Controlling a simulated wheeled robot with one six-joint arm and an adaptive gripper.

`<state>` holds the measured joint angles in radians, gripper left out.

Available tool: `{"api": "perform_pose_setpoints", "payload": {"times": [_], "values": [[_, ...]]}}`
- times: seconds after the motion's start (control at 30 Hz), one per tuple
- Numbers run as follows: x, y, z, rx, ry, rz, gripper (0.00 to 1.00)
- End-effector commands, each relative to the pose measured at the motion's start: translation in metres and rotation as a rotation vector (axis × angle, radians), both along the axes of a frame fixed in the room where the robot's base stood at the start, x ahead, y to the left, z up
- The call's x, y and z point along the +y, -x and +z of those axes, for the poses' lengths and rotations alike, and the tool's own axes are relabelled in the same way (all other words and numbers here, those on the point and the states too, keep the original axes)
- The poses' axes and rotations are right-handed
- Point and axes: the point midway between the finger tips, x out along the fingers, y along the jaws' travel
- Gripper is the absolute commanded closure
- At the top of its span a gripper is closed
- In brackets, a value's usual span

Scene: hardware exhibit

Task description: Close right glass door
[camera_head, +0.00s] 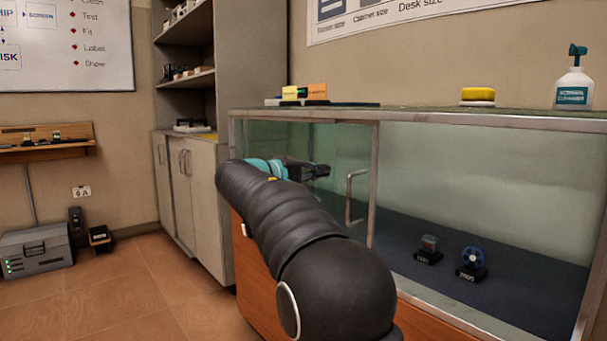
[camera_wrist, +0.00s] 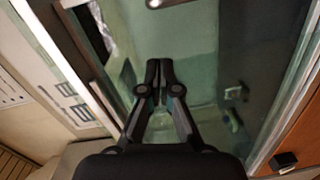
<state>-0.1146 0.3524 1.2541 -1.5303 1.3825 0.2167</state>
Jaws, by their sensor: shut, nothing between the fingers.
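A glass display cabinet (camera_head: 440,118) with a metal frame stands in the middle and right of the head view. A greenish glass panel (camera_head: 345,150) covers its left half, edged by a metal upright (camera_head: 373,185). A silver bar handle (camera_head: 351,197) is just left of that upright. The right half looks uncovered, though clear glass is hard to rule out. My gripper (camera_head: 325,170) is at the left half, left of the handle and apart from it in the picture. In the wrist view my gripper (camera_wrist: 159,68) is shut and empty, with greenish glass around it.
Inside the cabinet are a small dark exhibit (camera_head: 428,250) and a blue wheel-like exhibit (camera_head: 472,260). On top are a yellow sponge-like item (camera_head: 478,96), a spray bottle (camera_head: 573,82) and small boxes (camera_head: 304,92). A grey cupboard (camera_head: 187,180) stands left; open floor (camera_head: 100,295) lies front left.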

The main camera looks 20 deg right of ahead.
Motion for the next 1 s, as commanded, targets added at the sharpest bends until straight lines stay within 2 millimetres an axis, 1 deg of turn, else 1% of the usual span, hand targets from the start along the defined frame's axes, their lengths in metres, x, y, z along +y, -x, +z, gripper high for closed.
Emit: {"api": "perform_pose_setpoints", "payload": {"times": [0.03,0.07,0.1,0.2,0.4,0.87,1.0], "values": [[-0.01,-0.002,-0.001,0.0,0.0,-0.002,1.0],[-0.013,0.001,-0.001,0.0,0.001,-0.002,1.0],[-0.015,0.007,-0.003,-0.001,0.0,-0.001,1.0],[-0.02,0.018,-0.006,0.0,0.0,0.0,1.0],[-0.027,0.03,-0.008,0.0,0.0,0.001,1.0],[-0.029,0.031,-0.008,0.0,-0.001,0.0,1.0],[-0.034,0.029,-0.008,0.0,0.0,-0.003,1.0]]}}
